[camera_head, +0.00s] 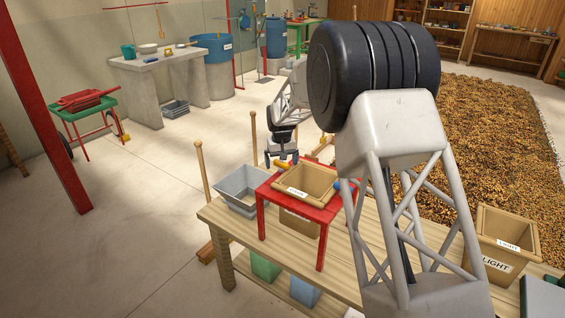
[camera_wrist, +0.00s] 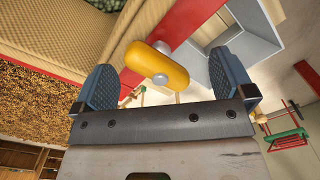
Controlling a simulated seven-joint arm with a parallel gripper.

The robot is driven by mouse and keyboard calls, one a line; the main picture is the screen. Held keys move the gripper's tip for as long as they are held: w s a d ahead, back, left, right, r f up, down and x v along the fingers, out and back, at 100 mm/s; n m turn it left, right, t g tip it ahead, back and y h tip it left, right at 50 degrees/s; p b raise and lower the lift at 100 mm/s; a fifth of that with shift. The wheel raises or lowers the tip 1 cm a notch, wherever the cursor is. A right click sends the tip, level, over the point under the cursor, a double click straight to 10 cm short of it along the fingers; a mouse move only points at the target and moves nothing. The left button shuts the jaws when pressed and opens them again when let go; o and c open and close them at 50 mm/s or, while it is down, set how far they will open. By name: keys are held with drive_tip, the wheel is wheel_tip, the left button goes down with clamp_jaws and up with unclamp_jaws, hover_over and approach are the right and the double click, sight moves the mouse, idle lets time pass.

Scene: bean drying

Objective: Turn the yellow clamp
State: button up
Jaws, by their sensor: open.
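The yellow clamp (camera_wrist: 156,64) is a rounded yellow knob on a grey pin, in the middle of the wrist view. It sits against the red stand (camera_wrist: 178,18). My gripper (camera_wrist: 157,85) is open, with one blue padded finger on each side of the clamp and apart from it. In the head view a small part of the yellow clamp (camera_head: 283,164) shows at the back left edge of the red stand (camera_head: 321,211). There my gripper (camera_head: 281,157) is just behind the stand, and my arm hides part of the area.
A tan bin (camera_head: 306,182) sits on the red stand. A grey crate (camera_head: 240,190) is left of it on the wooden table (camera_head: 217,218). A bin marked LIGHT (camera_head: 506,239) stands at the right. Open floor lies left of the table.

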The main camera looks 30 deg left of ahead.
sight(281, 161)
drive_tip(key=shift+r, duration=2.95)
